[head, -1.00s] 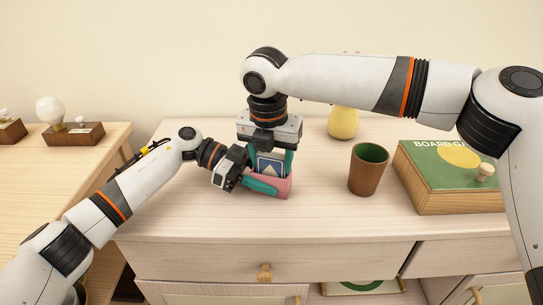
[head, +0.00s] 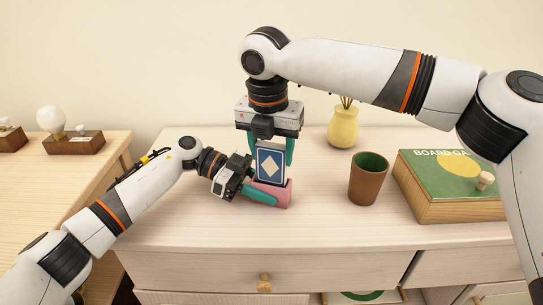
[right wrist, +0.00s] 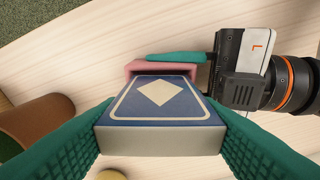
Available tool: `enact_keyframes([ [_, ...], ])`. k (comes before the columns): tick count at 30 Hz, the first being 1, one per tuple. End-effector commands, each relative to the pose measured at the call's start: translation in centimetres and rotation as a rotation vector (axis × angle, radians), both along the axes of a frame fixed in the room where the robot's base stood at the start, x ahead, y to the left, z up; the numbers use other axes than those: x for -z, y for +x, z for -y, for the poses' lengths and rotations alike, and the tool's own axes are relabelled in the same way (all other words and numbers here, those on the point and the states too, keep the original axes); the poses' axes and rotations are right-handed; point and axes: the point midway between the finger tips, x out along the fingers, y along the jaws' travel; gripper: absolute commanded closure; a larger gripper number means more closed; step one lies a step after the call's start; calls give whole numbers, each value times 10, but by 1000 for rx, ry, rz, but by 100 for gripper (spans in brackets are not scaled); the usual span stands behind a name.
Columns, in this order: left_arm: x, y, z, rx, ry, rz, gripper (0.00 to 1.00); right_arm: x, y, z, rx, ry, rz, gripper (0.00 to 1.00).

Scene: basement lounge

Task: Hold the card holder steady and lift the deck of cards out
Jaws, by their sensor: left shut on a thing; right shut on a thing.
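The deck of cards (head: 270,163) is blue with a white border and a pale diamond. It stands upright between the fingers of my right gripper (head: 271,150), which is shut on it from above. The pink card holder (head: 272,194) is on the dresser top below the deck. My left gripper (head: 258,192) is shut on the holder from the left. In the right wrist view the deck (right wrist: 162,100) sits between the teal fingers, and the holder (right wrist: 166,67) shows behind it. Whether the deck's lower end is still inside the holder is hard to tell.
A brown cup (head: 368,182) with a green inside stands right of the holder. A green board game box (head: 447,190) lies farther right. A yellow vase (head: 343,127) stands behind. The dresser's front edge is close below the holder.

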Motion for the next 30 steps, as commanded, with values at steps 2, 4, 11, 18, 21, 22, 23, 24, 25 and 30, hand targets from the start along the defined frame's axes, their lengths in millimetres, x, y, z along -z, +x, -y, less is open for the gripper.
enact_keyframes([
  [2, 0, 0, 0, 0, 0, 0, 84, -5, 0, 0, 0, 1, 1, 68],
  [4, 0, 0, 0, 0, 0, 0, 84, -10, 0, 0, -1, 1, 2, 68],
  [11, 0, 0, 0, 0, 0, 0, 84, -24, 0, 0, -1, 1, 2, 68],
  [18, 0, 0, 0, 0, 0, 0, 84, -38, 0, 0, 0, 1, 1, 68],
  [21, 0, 0, 0, 0, 0, 0, 84, -44, 0, 0, 0, 1, 3, 68],
  [22, 0, 0, 0, 0, 0, 0, 84, -46, 0, 0, 0, 0, 2, 68],
  [23, 0, 0, 0, 0, 0, 0, 84, -48, 0, 0, -1, 0, 2, 68],
  [24, 0, 0, 0, 0, 0, 0, 84, -50, 0, 0, -1, 0, 2, 68],
  [25, 0, 0, 0, 0, 0, 0, 84, -52, 0, 0, -1, 0, 2, 68],
  [30, 0, 0, 0, 0, 0, 0, 84, -61, 0, 0, -1, 0, 1, 68],
])
